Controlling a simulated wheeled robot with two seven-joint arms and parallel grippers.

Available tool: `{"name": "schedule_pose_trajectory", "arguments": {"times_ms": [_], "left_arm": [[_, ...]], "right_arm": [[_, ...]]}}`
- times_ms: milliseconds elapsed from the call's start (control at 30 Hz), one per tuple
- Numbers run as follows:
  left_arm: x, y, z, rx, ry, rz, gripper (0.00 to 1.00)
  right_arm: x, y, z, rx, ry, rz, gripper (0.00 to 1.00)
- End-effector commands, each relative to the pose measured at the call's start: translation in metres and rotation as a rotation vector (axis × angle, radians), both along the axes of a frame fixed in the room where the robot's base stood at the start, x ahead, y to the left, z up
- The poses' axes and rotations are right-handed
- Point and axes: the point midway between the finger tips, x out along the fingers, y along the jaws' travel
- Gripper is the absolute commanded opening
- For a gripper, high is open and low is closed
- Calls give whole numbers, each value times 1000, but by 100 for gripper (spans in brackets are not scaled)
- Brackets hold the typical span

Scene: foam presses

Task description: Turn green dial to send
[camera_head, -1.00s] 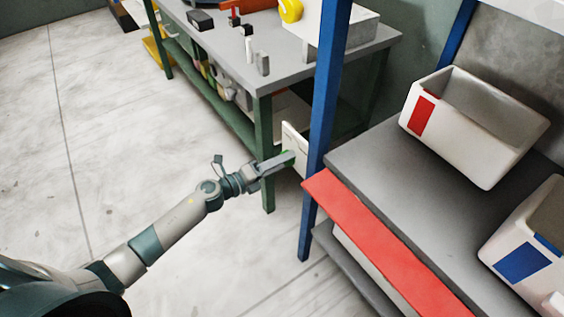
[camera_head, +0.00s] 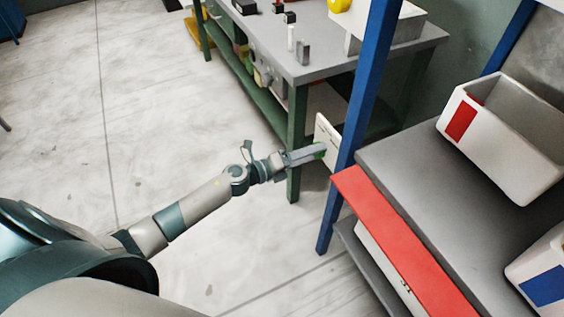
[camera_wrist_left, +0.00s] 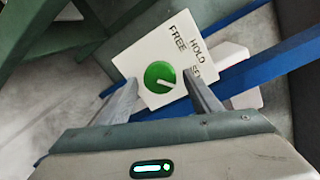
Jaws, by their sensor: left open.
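The green dial (camera_wrist_left: 159,77) is on a white panel (camera_wrist_left: 178,45) marked FREE, HOLD and a third word partly hidden behind a finger. A pale pointer line on the dial aims toward the lower left or the right, and I cannot tell which end is its tip. My left gripper (camera_wrist_left: 163,95) is open, with one finger on each side of the dial; contact is not clear. In the head view the left gripper (camera_head: 318,152) is at the white panel (camera_head: 328,138), with a sliver of green at its fingertips. My right gripper is not in view.
The panel is by a blue post (camera_head: 364,100) of a rack with a red-edged shelf (camera_head: 405,240). A white bin with a red label (camera_head: 500,140) and one with a blue label (camera_head: 545,275) stand there. A grey workbench (camera_head: 330,60) is behind.

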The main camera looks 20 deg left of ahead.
Motion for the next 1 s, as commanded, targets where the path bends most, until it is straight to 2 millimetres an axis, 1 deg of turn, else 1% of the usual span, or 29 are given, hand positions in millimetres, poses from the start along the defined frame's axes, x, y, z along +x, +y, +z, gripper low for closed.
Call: {"name": "schedule_pose_trajectory", "arguments": {"times_ms": [167, 300, 600, 800, 1000], "left_arm": [[-15, 11, 0, 1, 2, 0, 58], [-33, 25, 1, 2, 2, 0, 58], [-79, 59, 5, 2, 4, 1, 58], [-106, 79, 8, 2, 5, 0, 58], [-126, 94, 11, 2, 3, -1, 58]], "right_arm": [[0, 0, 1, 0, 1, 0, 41], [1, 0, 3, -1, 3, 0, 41], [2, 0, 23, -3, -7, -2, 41], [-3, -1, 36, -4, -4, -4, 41], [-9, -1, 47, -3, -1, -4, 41]]}}
